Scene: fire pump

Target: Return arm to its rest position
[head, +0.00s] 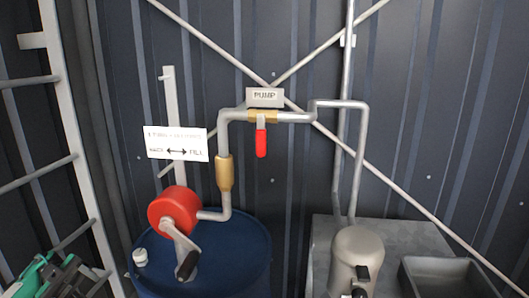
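A green and black mechanical part (55,278), which looks like the end of my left arm with its gripper, shows at the bottom left, cut off by the frame edge. I cannot make out its fingers or anything held. It is left of the blue drum (232,262) and apart from the pump parts in the picture. My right gripper and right arm are out of view.
A red hand pump (173,212) with a crank handle (187,265) is at the drum. A valve's red lever (262,143) hangs straight down under the PUMP sign (265,97). A ladder (76,175) stands left. A beige pump body (357,256) and grey bin (447,278) are right.

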